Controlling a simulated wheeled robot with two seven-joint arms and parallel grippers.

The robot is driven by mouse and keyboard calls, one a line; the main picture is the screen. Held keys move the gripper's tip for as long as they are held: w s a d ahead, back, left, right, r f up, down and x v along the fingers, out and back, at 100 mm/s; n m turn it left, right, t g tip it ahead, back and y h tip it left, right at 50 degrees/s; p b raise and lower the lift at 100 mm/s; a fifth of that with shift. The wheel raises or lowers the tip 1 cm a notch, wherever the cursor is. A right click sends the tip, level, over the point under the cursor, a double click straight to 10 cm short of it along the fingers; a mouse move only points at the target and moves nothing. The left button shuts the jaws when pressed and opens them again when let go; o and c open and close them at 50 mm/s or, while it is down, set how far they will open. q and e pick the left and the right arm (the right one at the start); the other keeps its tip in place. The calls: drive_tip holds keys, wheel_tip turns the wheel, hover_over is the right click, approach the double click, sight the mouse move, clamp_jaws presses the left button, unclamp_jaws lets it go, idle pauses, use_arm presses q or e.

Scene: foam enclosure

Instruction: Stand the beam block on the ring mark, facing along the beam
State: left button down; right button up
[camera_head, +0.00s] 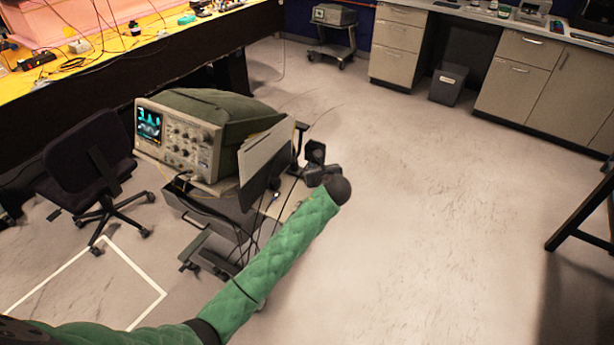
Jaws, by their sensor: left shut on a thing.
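My left arm, in a green quilted sleeve, reaches up from the bottom left to a dark wrist. My left gripper (301,146) is beyond the wrist, near the middle of the view. The fingertips are small and dark, so the exact contact is hard to see. The panel overlaps the oscilloscope behind it in the picture. No ring mark or beam is visible. My right gripper is out of view.
An oscilloscope (178,140) stands on a cart (208,208) with hanging cables. An office chair (92,172) is at left, near a white floor outline (143,272). A cluttered yellow bench (112,42) is behind. Cabinets (520,85) and a bin (448,84) line the back. The right-centre floor is clear.

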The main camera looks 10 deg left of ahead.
use_arm(q)
drive_tip(key=a+f, duration=0.1)
drive_tip(key=a, duration=0.2)
drive_tip(key=shift+f+p, duration=0.35)
drive_tip(key=shift+f, duration=0.05)
drive_tip(key=shift+f+p, duration=0.55)
drive_tip(key=shift+f, duration=1.4)
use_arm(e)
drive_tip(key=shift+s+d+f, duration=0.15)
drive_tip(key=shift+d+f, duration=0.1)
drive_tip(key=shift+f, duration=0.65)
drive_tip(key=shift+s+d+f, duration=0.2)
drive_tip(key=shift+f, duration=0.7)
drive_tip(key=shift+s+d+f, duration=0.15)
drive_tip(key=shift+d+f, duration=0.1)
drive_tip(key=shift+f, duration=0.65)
use_arm(q)
drive_tip(key=shift+f, duration=0.1)
drive_tip(key=c, duration=1.5)
unclamp_jaws()
drive_tip(key=shift+o, duration=0.8)
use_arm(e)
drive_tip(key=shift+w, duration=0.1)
